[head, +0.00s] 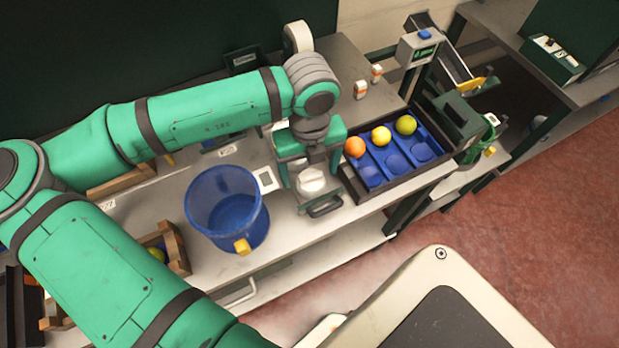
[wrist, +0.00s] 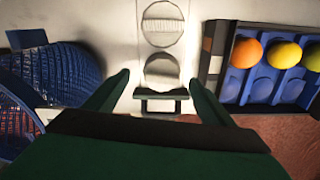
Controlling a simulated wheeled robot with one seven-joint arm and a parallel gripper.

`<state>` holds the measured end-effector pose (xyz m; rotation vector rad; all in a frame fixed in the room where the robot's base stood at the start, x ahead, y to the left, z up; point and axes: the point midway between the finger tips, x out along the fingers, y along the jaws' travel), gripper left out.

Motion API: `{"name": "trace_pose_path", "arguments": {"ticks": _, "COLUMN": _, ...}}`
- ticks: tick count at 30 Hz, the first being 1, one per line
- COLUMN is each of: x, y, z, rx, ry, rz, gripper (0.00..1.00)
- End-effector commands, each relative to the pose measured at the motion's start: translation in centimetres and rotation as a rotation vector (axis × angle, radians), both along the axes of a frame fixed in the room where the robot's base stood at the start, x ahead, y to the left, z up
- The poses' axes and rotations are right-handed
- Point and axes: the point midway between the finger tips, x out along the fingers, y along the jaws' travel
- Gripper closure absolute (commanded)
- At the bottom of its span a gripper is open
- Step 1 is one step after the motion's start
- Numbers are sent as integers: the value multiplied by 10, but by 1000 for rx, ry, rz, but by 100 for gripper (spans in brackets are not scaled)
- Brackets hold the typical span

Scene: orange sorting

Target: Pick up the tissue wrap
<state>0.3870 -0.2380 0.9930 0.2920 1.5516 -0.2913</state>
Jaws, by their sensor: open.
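A white, round, thin-looking piece that I take for the tissue wrap (head: 311,181) sits in a small holder with a dark handle on the bench, below my gripper (head: 310,160). In the wrist view a pale holder plate has two round spots in line. The nearer pale round piece (wrist: 162,68) lies just beyond the handle, and a ridged white round piece (wrist: 162,25) lies farther off. I cannot tell for certain which is the wrap. My gripper (wrist: 158,82) is open, its two green fingers on either side of the holder, with nothing between them. Its height above the holder is unclear.
A blue bucket (head: 196,224) stands left of the holder. A blue tray (head: 374,178) with an orange, a yellow and a green fruit is close on the right. A small device with a green display (head: 424,51) stands behind it. Wooden crates are at left.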

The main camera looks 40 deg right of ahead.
Motion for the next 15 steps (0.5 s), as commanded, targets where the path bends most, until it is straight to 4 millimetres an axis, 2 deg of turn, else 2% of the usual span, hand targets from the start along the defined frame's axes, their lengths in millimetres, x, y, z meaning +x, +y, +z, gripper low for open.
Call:
{"name": "trace_pose_path", "arguments": {"ticks": 6, "x": -1, "y": -3, "z": -27, "rx": 0, "ry": 0, "rz": -8, "gripper": 23}}
{"name": "trace_pose_path", "arguments": {"ticks": 15, "x": 1, "y": -1, "z": -31, "rx": -1, "ry": -1, "rz": -2, "gripper": 23}}
